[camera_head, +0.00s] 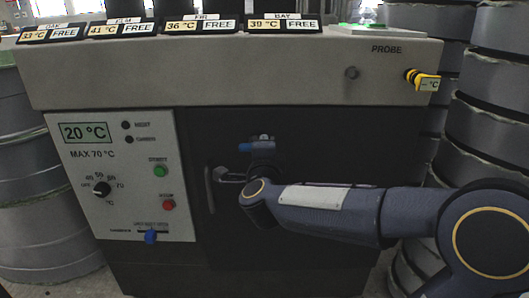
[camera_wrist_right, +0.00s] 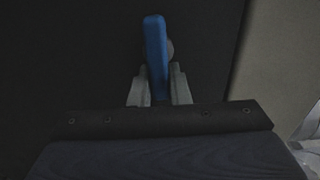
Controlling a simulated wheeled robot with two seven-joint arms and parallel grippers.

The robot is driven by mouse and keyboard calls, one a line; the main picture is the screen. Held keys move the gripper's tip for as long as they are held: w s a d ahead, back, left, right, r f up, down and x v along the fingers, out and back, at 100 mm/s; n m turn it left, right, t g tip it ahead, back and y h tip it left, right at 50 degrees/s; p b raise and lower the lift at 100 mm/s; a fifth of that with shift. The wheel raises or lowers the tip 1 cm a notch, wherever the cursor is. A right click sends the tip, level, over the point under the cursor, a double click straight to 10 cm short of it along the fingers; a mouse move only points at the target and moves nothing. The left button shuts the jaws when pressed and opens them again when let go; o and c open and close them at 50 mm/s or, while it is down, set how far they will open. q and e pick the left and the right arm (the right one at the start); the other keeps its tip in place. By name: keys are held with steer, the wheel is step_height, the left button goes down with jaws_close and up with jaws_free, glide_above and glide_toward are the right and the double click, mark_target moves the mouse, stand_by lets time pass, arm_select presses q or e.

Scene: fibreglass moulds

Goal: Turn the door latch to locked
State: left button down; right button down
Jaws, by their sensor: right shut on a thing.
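The blue door latch (camera_head: 257,147) is on the dark door (camera_head: 320,160) of the grey machine, near the top of the door. Its blue bar looks roughly level in the head view. In the right wrist view the blue latch (camera_wrist_right: 155,50) stands between the two grey fingers of my right gripper (camera_wrist_right: 158,90), which is shut on it. In the head view my right arm comes in from the right, and its wrist hides part of the area below the latch. Any lock marking by the latch is not readable. My left gripper is not in view.
A vertical door handle (camera_head: 210,188) is left of my right wrist. The control panel (camera_head: 122,175) with knob, buttons and a blue slider (camera_head: 151,237) is farther left. A yellow probe plug (camera_head: 425,81) is at the upper right. Grey drums (camera_head: 490,105) stand on both sides.

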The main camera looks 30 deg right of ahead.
steer(key=shift+w+a+f+y, duration=0.15)
steer(key=shift+a+y, duration=0.15)
steer(key=shift+a, duration=0.15)
steer(key=c, duration=1.4)
jaws_free()
steer(key=shift+w, duration=0.1)
steer(key=shift+c, duration=0.2)
steer(key=shift+o, duration=0.4)
steer(key=shift+d, duration=0.1)
steer(key=shift+s, duration=0.4)
steer(key=p+v, duration=0.2)
steer(key=v, duration=0.5)
steer(key=shift+a, duration=0.2)
